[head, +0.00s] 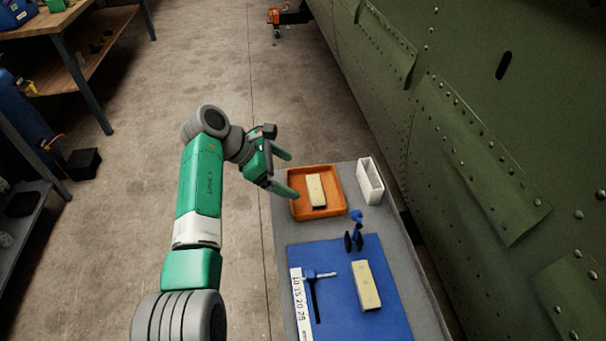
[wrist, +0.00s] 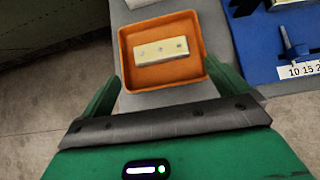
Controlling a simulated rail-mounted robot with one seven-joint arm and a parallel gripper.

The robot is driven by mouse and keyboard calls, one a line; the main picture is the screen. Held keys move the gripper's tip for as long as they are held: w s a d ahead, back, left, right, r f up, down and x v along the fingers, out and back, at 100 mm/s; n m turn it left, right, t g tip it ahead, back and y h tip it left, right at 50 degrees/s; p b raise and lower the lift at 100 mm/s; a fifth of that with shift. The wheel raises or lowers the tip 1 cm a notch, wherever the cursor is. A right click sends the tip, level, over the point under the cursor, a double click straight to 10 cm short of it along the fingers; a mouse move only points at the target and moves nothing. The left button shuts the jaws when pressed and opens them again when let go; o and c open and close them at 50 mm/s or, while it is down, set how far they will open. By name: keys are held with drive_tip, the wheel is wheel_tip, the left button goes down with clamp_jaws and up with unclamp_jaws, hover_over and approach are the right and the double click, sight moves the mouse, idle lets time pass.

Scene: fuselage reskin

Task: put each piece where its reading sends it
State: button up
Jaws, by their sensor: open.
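A pale yellow block (head: 316,190) with small dark marks lies in the orange tray (head: 341,213); it shows in the wrist view too (wrist: 160,50). A second yellow block (head: 367,285) lies on the blue mat (head: 340,255). A blue-handled gauge-like tool (head: 315,290) lies on the mat beside a white printed scale (head: 297,300) reading 10 15 20 25. A small blue stand-like item (head: 354,230) is at the mat's far edge. My gripper (head: 288,172) is open and empty by the tray's left side. In the wrist view its fingers (wrist: 165,90) flank the tray's near edge.
A white open box (head: 370,181) stands right of the tray on the grey bench (head: 285,228). The green riveted fuselage (head: 480,140) rises close along the right. A wooden workbench (head: 95,45) is at the far left, with open floor between.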

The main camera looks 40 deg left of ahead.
drive_tip(key=v, duration=0.3)
drive_tip(key=shift+s+r, duration=0.15)
idle(0.4)
